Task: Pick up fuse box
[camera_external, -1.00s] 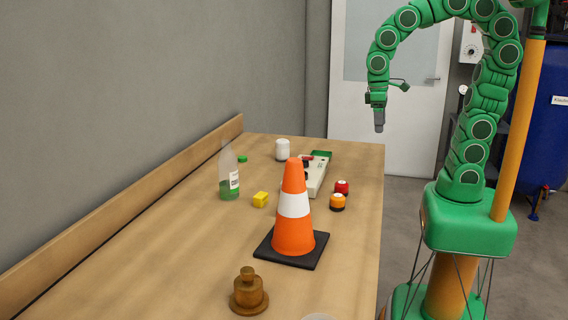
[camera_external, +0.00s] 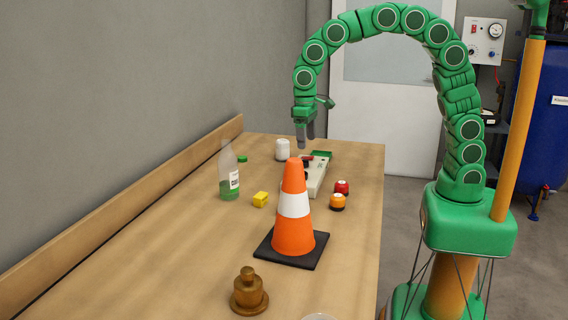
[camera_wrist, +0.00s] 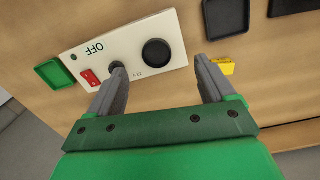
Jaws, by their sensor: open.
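A cream box with a red switch, a black knob and the word OFF, which looks like the fuse box (camera_external: 318,176), lies on the table behind the traffic cone. The cone hides part of it. It also shows large at the upper left of the wrist view (camera_wrist: 135,55). My gripper (camera_external: 303,145) hangs above the table near the box, pointing down, with nothing between its fingers. In the wrist view my gripper (camera_wrist: 160,70) has its fingers apart. The left finger overlaps the box's near edge in the picture, and the right finger is beside its right end.
An orange cone (camera_external: 293,222) stands in front. A white jar (camera_external: 283,150), a bottle (camera_external: 229,175), a yellow block (camera_external: 260,200), a red pot (camera_external: 342,187), an orange pot (camera_external: 337,202) and a brown weight (camera_external: 248,293) stand around. Table (camera_external: 170,250) is bare at front left.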

